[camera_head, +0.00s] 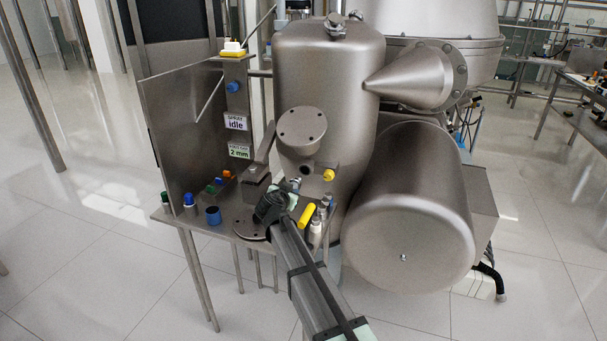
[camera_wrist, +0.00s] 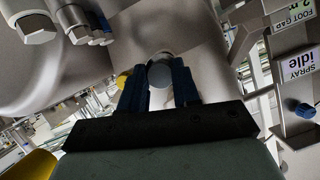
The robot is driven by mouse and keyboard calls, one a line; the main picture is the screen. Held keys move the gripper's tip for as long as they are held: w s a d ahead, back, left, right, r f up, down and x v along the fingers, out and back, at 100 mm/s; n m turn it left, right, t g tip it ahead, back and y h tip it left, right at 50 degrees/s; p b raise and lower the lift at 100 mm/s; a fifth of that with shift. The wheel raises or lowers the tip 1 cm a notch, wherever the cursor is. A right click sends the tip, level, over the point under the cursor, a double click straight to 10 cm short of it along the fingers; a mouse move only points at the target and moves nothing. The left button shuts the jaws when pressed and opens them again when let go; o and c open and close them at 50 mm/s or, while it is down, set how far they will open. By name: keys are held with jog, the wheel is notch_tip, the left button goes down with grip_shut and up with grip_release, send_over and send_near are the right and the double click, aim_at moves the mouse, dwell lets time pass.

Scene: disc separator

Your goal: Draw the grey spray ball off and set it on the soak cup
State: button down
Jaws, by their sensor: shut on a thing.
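The grey spray ball (camera_wrist: 160,72) shows in the wrist view as a rounded grey piece between the dark blue fingers of my gripper (camera_wrist: 159,83). My gripper is shut on it. I cannot tell whether the ball still touches a pipe behind it. In the head view my gripper (camera_head: 273,207) is over the round plate at the front of the steel shelf, and it hides the ball. A small blue open-topped cup (camera_head: 213,216), which looks like the soak cup, stands upright on the shelf left of my gripper.
Capped bottles (camera_head: 190,203) stand at the shelf's left edge. A yellow handle (camera_head: 307,215) and small bottles (camera_head: 316,230) are close right of my gripper. A large steel drum (camera_head: 410,225) fills the right.

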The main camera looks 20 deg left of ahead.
jog(key=s, duration=1.2)
jog(key=shift+w, duration=0.1)
